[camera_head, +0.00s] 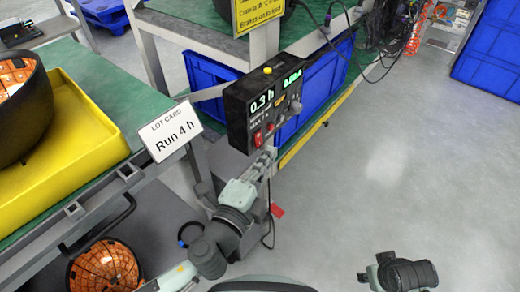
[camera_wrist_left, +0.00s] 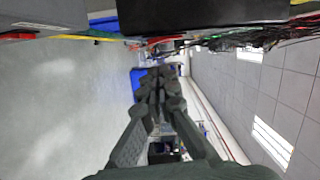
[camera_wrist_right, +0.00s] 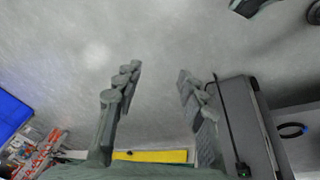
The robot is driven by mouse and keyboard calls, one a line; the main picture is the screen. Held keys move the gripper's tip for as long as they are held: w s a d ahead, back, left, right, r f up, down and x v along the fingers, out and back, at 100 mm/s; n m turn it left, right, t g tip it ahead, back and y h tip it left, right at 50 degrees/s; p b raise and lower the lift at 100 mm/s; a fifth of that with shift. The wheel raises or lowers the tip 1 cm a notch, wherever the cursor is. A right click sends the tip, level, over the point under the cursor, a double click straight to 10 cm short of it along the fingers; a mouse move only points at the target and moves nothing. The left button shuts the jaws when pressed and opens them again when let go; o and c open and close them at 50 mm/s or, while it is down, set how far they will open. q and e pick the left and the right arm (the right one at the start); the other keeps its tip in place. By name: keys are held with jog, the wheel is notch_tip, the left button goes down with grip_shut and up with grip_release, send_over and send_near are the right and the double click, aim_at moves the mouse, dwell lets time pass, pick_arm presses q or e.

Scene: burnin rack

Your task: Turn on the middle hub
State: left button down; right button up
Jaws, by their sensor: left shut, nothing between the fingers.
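No thing in view can be clearly told as the middle hub. A black control box (camera_head: 240,118) with green readouts "0.3 h" and an amp figure stands at the table's end in the head view. Its front carries a red rocker switch (camera_head: 258,138), knobs and a yellow button (camera_head: 267,70) on top. My left gripper (camera_head: 268,158) is just below the box's front in the picture; contact cannot be told. In the left wrist view its fingers (camera_wrist_left: 160,82) are together and empty. My right gripper (camera_wrist_right: 156,78) is open and empty over bare floor in the right wrist view.
A lot card (camera_head: 168,133) reads "Run 4 h" beside a yellow tray (camera_head: 85,140) on the green table. Blue crates (camera_head: 212,82) stand under the rear table. Colored cables (camera_wrist_left: 90,37) cross the top of the left wrist view. The floor (camera_head: 400,170) at right is clear.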

pick_arm(q)
jog(key=shift+w+a+f, duration=0.15)
jog(key=shift+w+a, duration=0.45)
jog(key=shift+a, duration=0.3)
pick_arm(e)
jog(key=shift+f, duration=0.2)
pick_arm(q)
jog(key=shift+w+a+f+m+b, duration=0.1)
jog(key=shift+w+a+m+b, duration=0.2)
jog(key=shift+m+b, duration=0.2)
pick_arm(e)
jog(key=shift+v, duration=1.05)
jog(key=shift+w+d+r, duration=0.1)
jog(key=shift+w+d, duration=0.05)
jog(key=shift+d, duration=0.05)
